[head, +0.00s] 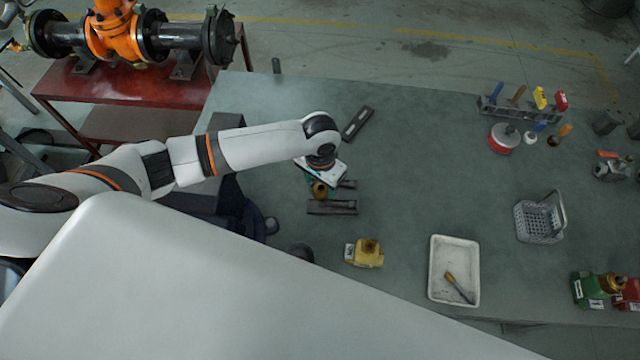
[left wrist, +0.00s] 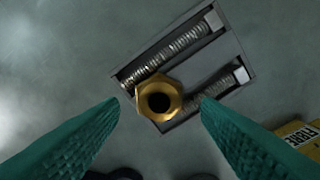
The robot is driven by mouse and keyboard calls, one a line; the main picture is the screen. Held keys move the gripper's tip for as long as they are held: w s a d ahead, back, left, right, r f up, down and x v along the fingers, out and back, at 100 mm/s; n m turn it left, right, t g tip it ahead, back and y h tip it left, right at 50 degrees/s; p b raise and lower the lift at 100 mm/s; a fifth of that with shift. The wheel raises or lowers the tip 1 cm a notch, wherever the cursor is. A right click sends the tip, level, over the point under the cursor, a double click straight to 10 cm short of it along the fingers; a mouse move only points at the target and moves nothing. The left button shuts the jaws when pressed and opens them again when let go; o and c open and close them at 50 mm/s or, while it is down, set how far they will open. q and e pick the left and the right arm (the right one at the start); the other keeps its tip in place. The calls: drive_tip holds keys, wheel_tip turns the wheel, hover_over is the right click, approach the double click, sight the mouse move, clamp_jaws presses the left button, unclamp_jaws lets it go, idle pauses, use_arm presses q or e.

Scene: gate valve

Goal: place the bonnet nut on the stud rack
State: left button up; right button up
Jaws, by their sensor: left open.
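The bonnet nut (left wrist: 159,98) is a brass hexagonal ring with a dark bore. It lies over one end of the stud rack (left wrist: 241,47), a dark frame with threaded studs in two rows. My left gripper (left wrist: 159,101) is open, with its green fingers on both sides of the nut and a gap to each. In the head view the left gripper (head: 321,181) hangs over the nut (head: 320,189), which shows partly under the hand, at the left end of the rack (head: 343,208). The nut's underside is hidden. The right gripper is not seen.
A yellow box (head: 368,256) stands just in front of the rack; its label reads FIBRE in the wrist view. A dark bar-like piece (head: 357,123) lies behind. A white tray (head: 434,270) and a grey basket (head: 540,223) stand right. Bench between them is clear.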

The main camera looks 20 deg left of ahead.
use_arm(q)
wheel_tip(320, 180, up, 11)
drive_tip(key=shift+b, duration=0.4)
